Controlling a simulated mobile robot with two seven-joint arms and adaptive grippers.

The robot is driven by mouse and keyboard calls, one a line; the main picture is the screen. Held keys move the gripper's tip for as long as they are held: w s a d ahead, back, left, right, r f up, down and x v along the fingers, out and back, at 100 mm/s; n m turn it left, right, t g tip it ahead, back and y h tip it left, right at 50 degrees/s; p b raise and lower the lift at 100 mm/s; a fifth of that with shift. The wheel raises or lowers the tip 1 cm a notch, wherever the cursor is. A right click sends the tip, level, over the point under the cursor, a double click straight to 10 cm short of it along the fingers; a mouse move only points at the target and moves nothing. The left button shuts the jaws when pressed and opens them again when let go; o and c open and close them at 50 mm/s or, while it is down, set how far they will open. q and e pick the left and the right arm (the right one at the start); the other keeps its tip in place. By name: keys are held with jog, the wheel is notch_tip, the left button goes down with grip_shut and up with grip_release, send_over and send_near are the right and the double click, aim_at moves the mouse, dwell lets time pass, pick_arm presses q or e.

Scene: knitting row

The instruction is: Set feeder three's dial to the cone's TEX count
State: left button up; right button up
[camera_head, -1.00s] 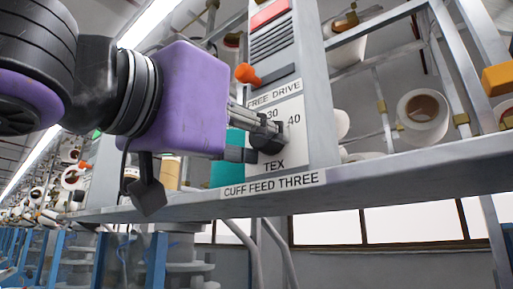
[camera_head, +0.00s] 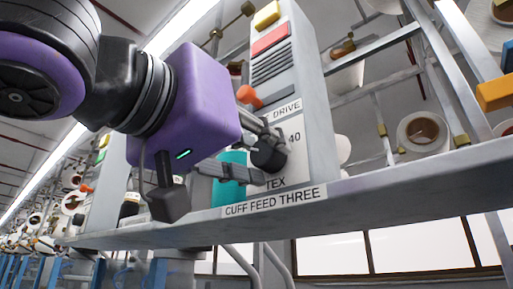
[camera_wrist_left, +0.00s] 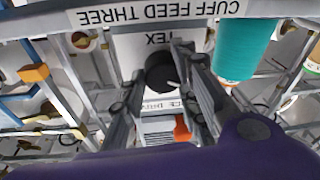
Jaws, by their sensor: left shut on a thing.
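The black dial knob (camera_head: 268,154) sits on the white TEX plate (camera_head: 298,160) above the label CUFF FEED THREE (camera_head: 276,201). In the head view "40" shows on the plate; other numbers are hidden by my gripper. My left gripper (camera_head: 266,150) is shut on the knob, one finger above it and one below left. In the left wrist view the knob (camera_wrist_left: 161,73) lies between the two fingers, its pale pointer mark slanting toward the lower right. A teal cone (camera_head: 229,180) stands left of the plate, partly hidden; it also shows in the wrist view (camera_wrist_left: 246,48). No count on it is readable.
An orange lever (camera_head: 249,96) sticks out above the plate, close to my upper finger. A grey shelf rail (camera_head: 400,180) runs below the plate. Wound cones (camera_head: 422,135) and yellow brackets (camera_head: 496,92) stand on the frame at right.

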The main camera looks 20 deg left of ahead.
pick_arm(q)
jog(key=shift+d+f, duration=0.15)
jog(key=o, duration=0.8)
jog(key=shift+o, duration=1.1)
jog(key=shift+d, duration=0.2)
jog(key=shift+s+a, duration=0.15)
jog(key=shift+a, duration=0.05)
jog(key=v, duration=1.1)
jog(key=shift+s, duration=0.3)
jog(key=shift+a, duration=0.1)
